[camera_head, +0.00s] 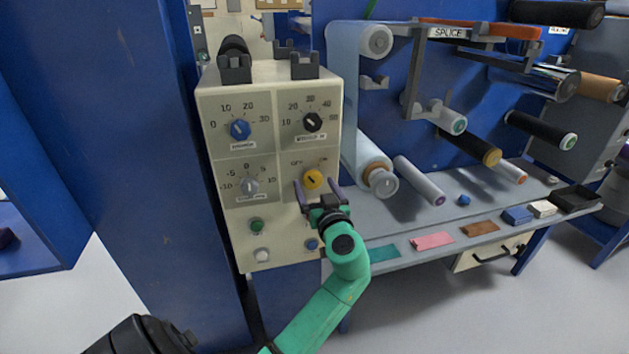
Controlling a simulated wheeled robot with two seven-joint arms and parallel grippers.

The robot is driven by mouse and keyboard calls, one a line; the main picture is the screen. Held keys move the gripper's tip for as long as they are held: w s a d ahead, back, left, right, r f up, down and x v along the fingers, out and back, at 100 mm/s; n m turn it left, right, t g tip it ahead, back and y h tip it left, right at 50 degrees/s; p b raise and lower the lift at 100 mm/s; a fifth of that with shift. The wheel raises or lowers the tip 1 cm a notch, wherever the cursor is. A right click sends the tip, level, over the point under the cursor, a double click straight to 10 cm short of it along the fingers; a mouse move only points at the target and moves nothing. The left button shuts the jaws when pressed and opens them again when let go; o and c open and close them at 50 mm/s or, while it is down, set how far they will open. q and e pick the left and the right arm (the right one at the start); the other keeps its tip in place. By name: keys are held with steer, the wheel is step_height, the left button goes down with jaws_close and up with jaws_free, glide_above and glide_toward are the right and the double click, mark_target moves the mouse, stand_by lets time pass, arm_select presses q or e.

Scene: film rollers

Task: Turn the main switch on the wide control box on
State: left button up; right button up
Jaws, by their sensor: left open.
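The wide control box (268,215) is cream-coloured and mounted beside a blue column, its front panel facing me. The main switch looks to be the yellow knob (313,180) at the lower right of its dials, under an "OFF" marking. The other position label is hidden or too small to read. My left gripper (318,188) is open, its two fingers on either side of the yellow knob. I cannot tell whether they touch it. My green left arm comes up from below. My right gripper does not show.
The blue column (140,150) stands close on the left.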

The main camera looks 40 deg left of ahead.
arm_select(q)
steer(key=shift+w+a, duration=0.35)
steer(key=shift+a, duration=0.1)
steer(key=c, duration=1.4)
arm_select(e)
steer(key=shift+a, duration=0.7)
